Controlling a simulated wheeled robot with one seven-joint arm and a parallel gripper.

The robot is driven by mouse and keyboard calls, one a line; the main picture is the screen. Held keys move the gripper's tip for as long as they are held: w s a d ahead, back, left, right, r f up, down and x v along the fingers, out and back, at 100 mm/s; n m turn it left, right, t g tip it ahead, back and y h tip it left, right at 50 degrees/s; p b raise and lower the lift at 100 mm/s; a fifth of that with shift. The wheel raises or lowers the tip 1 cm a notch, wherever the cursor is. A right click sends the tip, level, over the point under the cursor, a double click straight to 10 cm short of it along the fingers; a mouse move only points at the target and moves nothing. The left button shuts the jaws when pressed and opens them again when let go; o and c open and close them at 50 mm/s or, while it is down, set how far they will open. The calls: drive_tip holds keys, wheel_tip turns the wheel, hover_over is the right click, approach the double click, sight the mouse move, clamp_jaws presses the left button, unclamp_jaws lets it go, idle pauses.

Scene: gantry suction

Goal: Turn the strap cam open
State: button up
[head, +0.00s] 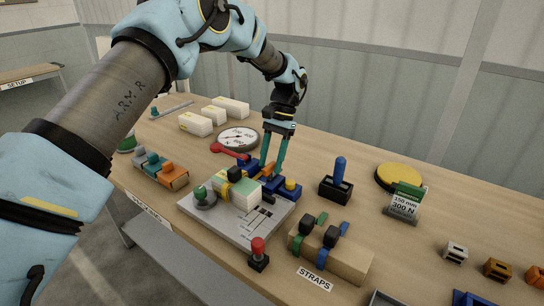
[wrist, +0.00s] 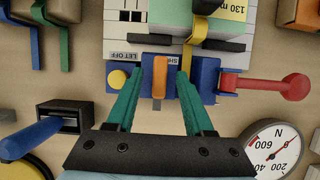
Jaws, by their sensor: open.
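The strap cam appears to be the upright orange lever (wrist: 160,76) on a blue block (wrist: 207,72); the orange part also shows in the head view (head: 267,170). My gripper (wrist: 160,74) is open, with one teal finger on each side of the orange lever. Small gaps seem to show between lever and fingers; contact cannot be told. Labels beside the lever read "LET OFF" and "SH…", the second partly hidden. A yellow strap (wrist: 190,40) runs over a pale green block (wrist: 175,15) marked 130 mm. In the head view my gripper (head: 272,168) points down at the fixture.
A red-knobbed lever (wrist: 270,85) sticks out right of the blue block in the wrist view. A round gauge (head: 238,138) lies behind the fixture plate (head: 245,228). A blue-handled switch (head: 338,180) stands to the right, and a wooden strap block (head: 345,262) in front.

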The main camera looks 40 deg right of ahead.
drive_tip(key=s+b+v, duration=0.1)
drive_tip(key=b+v, duration=0.1)
drive_tip(key=v, duration=0.8)
drive_tip(key=shift+w+d+r, duration=0.2)
drive_tip(key=shift+w+r, duration=0.1)
drive_tip(key=shift+w, duration=0.2)
drive_tip(key=shift+w, duration=0.1)
drive_tip(key=w+a+n+h, duration=0.1)
drive_tip(key=w+a+n, duration=0.1)
drive_tip(key=w+a, duration=0.45)
drive_tip(key=w+a+n+h, duration=0.1)
drive_tip(key=w+a+n, duration=0.15)
drive_tip(key=a, duration=0.75)
drive_tip(key=w+a+n+h, duration=0.1)
drive_tip(key=w+a+n, duration=0.1)
drive_tip(key=w+a, duration=0.5)
drive_tip(key=s+a+f+n+t, duration=0.1)
drive_tip(key=s+a, duration=0.3)
drive_tip(key=a, duration=0.6)
drive_tip(key=s+a+f+n+h, duration=0.1)
drive_tip(key=s+a+n, duration=0.3)
drive_tip(key=a, duration=0.6)
drive_tip(key=s+a+f+n+t, duration=0.1)
drive_tip(key=s+a, duration=0.4)
drive_tip(key=a, duration=0.5)
drive_tip(key=shift+s+n+t, duration=0.3)
drive_tip(key=shift+n, duration=0.45)
